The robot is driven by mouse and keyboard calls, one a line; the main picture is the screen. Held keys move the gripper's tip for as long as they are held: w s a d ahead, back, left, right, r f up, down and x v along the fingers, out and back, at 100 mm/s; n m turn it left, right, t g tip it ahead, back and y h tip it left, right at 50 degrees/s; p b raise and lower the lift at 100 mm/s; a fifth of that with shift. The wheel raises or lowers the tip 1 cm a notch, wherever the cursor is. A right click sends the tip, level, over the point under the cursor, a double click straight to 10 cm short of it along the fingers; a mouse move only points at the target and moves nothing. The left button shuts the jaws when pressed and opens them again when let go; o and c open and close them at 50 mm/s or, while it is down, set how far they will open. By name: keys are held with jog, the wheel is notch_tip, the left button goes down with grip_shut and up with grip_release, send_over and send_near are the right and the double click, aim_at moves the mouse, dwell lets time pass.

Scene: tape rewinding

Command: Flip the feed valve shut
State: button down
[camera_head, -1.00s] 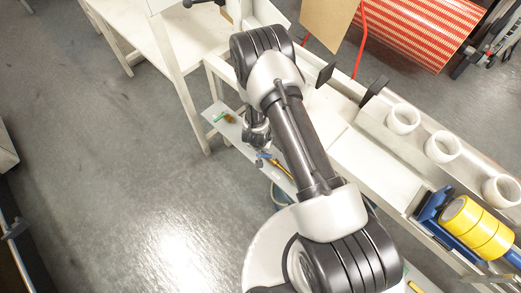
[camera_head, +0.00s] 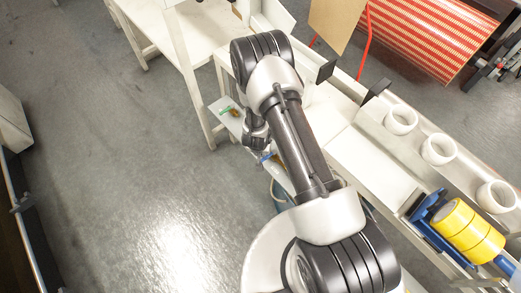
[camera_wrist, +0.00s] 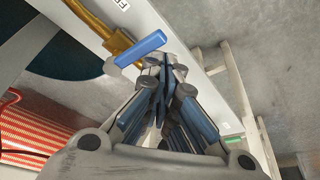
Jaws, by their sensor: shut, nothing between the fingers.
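The feed valve's blue lever (camera_wrist: 140,49) sits on a brass pipe (camera_wrist: 97,28) in the wrist view, beside a white panel with a partly visible label (camera_wrist: 122,4) starting "FE". The lever lies slantwise across the pipe end. My gripper (camera_wrist: 164,66) is shut and empty, its fingertips close to the lever's right end; I cannot tell if they touch. In the head view the lever (camera_head: 267,157) shows as a small blue piece beside my gripper (camera_head: 257,140), and the arm hides much of the pipe.
A green-handled valve (camera_head: 232,111) is on the same white panel. White rolls (camera_head: 439,149) and yellow tape rolls (camera_head: 468,228) sit along the machine at right. A red-striped roll (camera_head: 430,35) is at the back. The floor (camera_head: 120,170) at left is clear.

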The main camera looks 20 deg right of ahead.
jog(key=shift+s, duration=0.3)
dwell(0.5)
